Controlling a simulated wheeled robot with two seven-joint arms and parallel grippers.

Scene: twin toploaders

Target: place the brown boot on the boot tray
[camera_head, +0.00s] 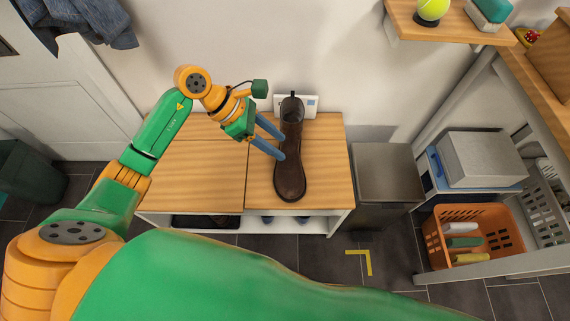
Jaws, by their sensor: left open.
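The brown boot (290,160) stands on the right half of the light wooden bench top (220,190). Its toe points toward the front edge and its shaft is at the back. My left gripper (283,146) is open, with its two blue fingers at the left side of the boot's shaft. The fingertips meet the boot's outline in the picture; I cannot tell whether they touch it. My right gripper is not in view.
A grey box-like bin (387,172) stands right of the bench. An orange basket (433,240) with several items sits farther right. A shelf (455,30) juts from the wall at upper right. Dark floor with a yellow corner mark (369,262) lies in front.

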